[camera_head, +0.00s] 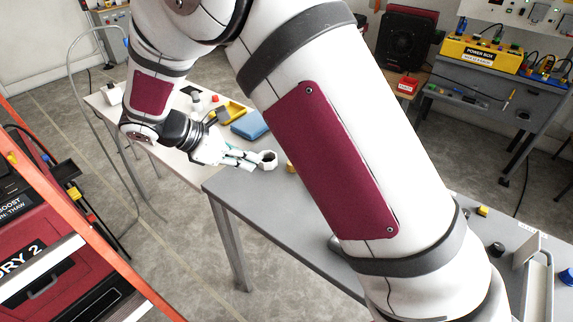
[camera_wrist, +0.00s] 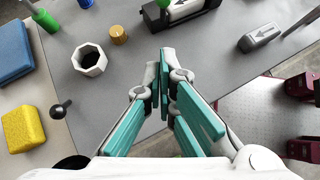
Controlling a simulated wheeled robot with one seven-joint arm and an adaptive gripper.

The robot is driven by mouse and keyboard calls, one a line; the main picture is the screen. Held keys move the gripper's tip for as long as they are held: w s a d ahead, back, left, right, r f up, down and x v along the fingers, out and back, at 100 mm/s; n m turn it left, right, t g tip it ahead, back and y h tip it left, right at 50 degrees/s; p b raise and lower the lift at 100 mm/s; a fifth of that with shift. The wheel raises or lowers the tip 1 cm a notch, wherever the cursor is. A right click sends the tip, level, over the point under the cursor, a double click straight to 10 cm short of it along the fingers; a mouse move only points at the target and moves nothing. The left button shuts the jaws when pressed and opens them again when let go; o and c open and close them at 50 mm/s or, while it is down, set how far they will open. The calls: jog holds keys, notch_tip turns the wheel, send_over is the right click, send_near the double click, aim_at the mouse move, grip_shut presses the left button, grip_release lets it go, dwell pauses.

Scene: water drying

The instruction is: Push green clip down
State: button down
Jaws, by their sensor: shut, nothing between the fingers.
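A small green piece (camera_wrist: 162,4) shows at the top edge of the wrist view, on a dark and white device (camera_wrist: 188,10). It may be the green clip; most of it is cut off by the frame. My gripper (camera_wrist: 166,55) has teal finger pads and is shut and empty. Its fingertips point at the device from below in the picture, apart from it, above the grey table (camera_wrist: 235,75). In the head view my gripper (camera_head: 258,163) is over the near corner of the grey table, and my own arm hides the device.
A white hexagonal ring (camera_wrist: 88,60), a brass knob (camera_wrist: 118,34) and a green cylinder (camera_wrist: 46,20) stand left of my fingers. A yellow sponge-like block (camera_wrist: 22,128) and a blue box (camera_wrist: 12,50) lie farther left. A grey arrow-marked block (camera_wrist: 259,39) lies right.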

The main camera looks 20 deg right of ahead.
jog(key=d+r+p+x, duration=0.1)
jog(key=r+p+x, duration=0.1)
jog(key=x, duration=1.1)
jog(key=shift+d, duration=0.35)
